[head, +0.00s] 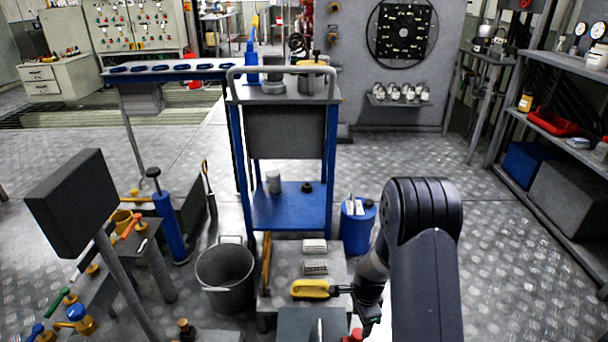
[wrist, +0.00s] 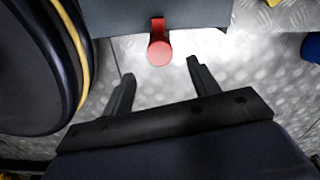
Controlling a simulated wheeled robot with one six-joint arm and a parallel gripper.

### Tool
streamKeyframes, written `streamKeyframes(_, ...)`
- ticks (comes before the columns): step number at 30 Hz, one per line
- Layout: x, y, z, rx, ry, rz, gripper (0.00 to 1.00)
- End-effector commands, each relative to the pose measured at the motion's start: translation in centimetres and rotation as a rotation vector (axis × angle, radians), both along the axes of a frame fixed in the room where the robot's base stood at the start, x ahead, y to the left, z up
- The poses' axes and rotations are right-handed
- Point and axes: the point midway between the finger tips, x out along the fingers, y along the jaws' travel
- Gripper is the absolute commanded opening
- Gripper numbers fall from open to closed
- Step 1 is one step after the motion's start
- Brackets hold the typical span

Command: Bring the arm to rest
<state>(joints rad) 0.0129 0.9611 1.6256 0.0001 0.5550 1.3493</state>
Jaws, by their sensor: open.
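My arm rises at the lower right of the head view, with its dark elbow uppermost and its forearm folded down. My gripper (head: 369,318) hangs low beside the grey box, partly hidden by the arm. In the wrist view my gripper (wrist: 161,69) has its two fingers spread apart, with nothing held between them. A red knob (wrist: 160,51) shows just beyond the fingertips, at the edge of a grey block (wrist: 205,14). Whether the fingers touch it I cannot tell.
A yellow-handled tool (head: 311,289) lies near my gripper on the grey box (head: 338,271). A blue trolley (head: 330,160), a bucket (head: 225,277) and a blue canister (head: 357,226) stand close by. Shelving (head: 553,124) lines the right. Floor (head: 520,270) right of my arm is clear.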

Motion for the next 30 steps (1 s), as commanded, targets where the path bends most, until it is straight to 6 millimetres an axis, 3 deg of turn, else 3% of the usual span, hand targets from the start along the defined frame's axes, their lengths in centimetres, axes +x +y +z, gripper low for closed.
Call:
streamKeyframes(3, 0.1, 0.0, 3.0, 0.0, -0.004, 0.0, 0.57)
streamKeyframes(5, 0.0, 0.0, 3.4, 0.0, -0.001, 0.0, 0.57)
streamKeyframes(6, -0.1, 0.0, 1.4, 0.0, 0.004, 0.0, 0.57)
streamKeyframes(20, -0.1, 0.0, -8.0, 0.0, 0.004, 0.001, 0.57)
streamKeyframes(30, 0.0, 0.0, -7.7, 0.0, 0.0, 0.256, 0.57)
